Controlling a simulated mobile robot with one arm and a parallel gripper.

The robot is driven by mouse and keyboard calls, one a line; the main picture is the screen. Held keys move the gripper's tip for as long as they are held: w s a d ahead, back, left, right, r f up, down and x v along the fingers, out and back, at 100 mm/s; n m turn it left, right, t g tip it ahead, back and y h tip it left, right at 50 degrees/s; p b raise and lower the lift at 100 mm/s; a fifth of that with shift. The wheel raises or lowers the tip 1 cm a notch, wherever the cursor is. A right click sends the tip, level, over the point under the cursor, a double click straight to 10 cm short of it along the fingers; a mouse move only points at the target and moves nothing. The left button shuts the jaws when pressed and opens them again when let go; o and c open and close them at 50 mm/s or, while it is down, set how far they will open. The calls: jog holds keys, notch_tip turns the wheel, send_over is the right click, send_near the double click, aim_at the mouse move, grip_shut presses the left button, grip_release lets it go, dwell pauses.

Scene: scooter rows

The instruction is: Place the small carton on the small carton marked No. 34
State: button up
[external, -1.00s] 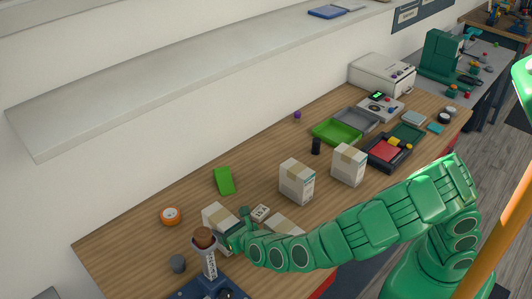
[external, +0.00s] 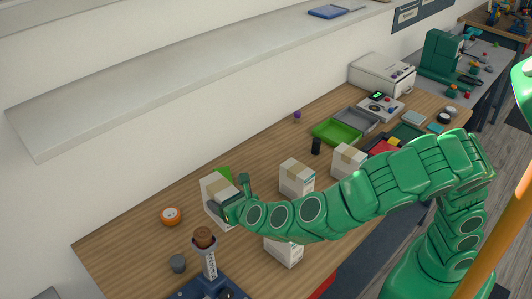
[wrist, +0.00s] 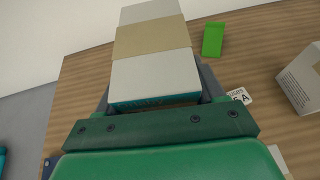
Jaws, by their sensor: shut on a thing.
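My gripper (external: 232,203) is shut on a small carton (external: 213,197), white with a tan tape band, held up over the left part of the wooden table. In the wrist view the carton (wrist: 150,75) sits between the two fingers of my gripper (wrist: 157,95). Three similar cartons stand on the table: one in the middle (external: 294,179), one farther right (external: 347,161) and one near the front edge (external: 284,251), partly behind my arm. I cannot read a number on any of them, so I cannot tell which is No. 34.
A green block (wrist: 213,39) lies behind the held carton. A lettered white piece (wrist: 239,95) lies beside it. An orange roll (external: 171,215), a grey cup (external: 177,263) and a stand with a brown top (external: 205,239) are at left. A black cylinder (external: 316,146) and green tray (external: 337,132) are farther back.

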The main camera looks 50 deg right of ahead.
jog(key=s+d+r+m+g+h, duration=0.2)
jog(key=s+d+r+m+h, duration=0.2)
jog(key=s, duration=0.4)
jog(key=s+d+r+m+g+h, duration=0.2)
jog(key=s+d+r+m+h, duration=0.15)
jog(key=s, duration=0.35)
jog(key=shift+h, duration=0.35)
jog(key=shift+d+f, duration=0.2)
jog(key=shift+f, duration=1.6)
jog(key=shift+d+f, duration=0.15)
jog(key=shift+f, duration=1.6)
jog(key=shift+f, duration=0.1)
jog(key=o, duration=1.2)
jog(key=v, duration=1.2)
